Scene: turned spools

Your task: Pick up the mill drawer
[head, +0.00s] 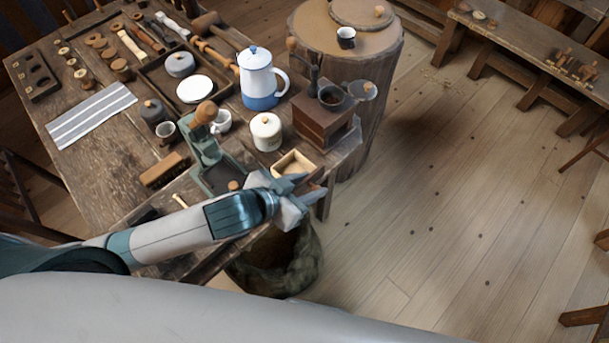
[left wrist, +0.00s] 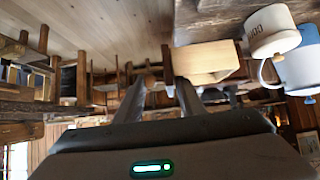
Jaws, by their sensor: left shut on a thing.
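The mill drawer (head: 293,162) is a small open box of pale wood with a darker brown front. It is in front of the dark wooden coffee mill (head: 322,128), at the table's near right corner, and also shows in the left wrist view (left wrist: 205,62). My left gripper (head: 306,185) is shut on the drawer at its front end, partly hiding it. In the left wrist view, the gripper's fingers (left wrist: 167,88) reach the drawer's near end, with a round wooden knob beside them. I cannot tell whether the drawer touches the tabletop. My right gripper is not in view.
A white lidded jar (head: 266,132) and a blue-and-white pot (head: 259,80) stand close behind the drawer. A green press-like tool (head: 208,150) stands left of it. A sack (head: 278,262) is on the floor below. Open floor (head: 440,200) lies to the right.

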